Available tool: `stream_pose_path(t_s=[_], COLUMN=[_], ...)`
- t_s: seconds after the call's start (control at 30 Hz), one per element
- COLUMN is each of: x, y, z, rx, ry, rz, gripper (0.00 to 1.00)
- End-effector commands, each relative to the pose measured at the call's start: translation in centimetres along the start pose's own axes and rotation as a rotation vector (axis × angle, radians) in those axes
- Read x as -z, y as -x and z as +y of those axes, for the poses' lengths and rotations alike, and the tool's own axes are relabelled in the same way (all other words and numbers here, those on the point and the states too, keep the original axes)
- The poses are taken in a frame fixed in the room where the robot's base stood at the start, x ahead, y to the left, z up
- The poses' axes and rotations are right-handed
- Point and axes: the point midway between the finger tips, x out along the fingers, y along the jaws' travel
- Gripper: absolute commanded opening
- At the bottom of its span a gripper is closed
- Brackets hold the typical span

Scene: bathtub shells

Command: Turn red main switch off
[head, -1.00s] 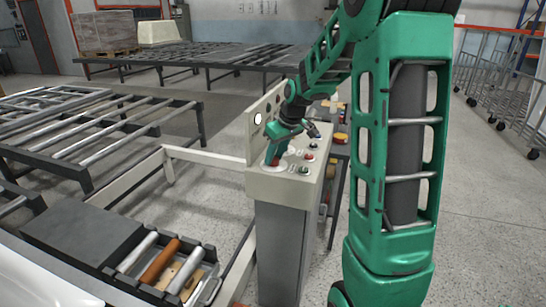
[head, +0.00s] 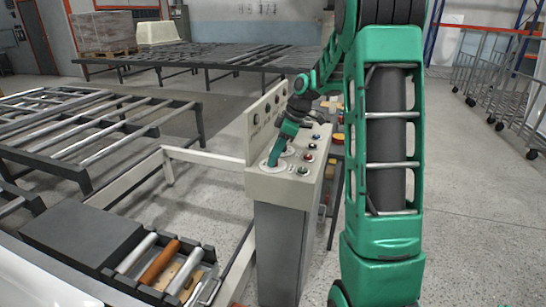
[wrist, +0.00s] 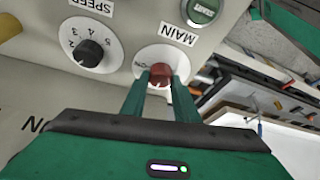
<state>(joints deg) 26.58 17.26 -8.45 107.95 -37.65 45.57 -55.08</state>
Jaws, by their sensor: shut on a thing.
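The red main switch (wrist: 160,75) is a small red knob on a round white plate labelled MAIN, on the control panel. In the wrist view my gripper (wrist: 161,85) has its two green fingers on either side of the knob, closed on it. In the head view my gripper (head: 272,162) reaches down to the left part of the top of the control box (head: 262,185); the knob is hidden there behind the fingers.
A black SPEED dial (wrist: 90,53) is to the left of the switch in the wrist view, and a green button (wrist: 201,10) is above right. In the head view, more buttons (head: 302,170) sit close to my gripper. Roller conveyors (head: 110,130) stand at the left.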

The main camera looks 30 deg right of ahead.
Motion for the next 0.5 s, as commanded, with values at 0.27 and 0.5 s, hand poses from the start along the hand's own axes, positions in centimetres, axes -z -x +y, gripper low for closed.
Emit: stream_pose_path(t_s=[0.27, 0.5], x=[0.06, 0.05], y=[0.26, 0.30], z=[0.50, 0.55], rx=[-0.001, -0.002], ry=[0.031, 0.030], rz=[0.003, 0.002], gripper=[0.05, 0.05])
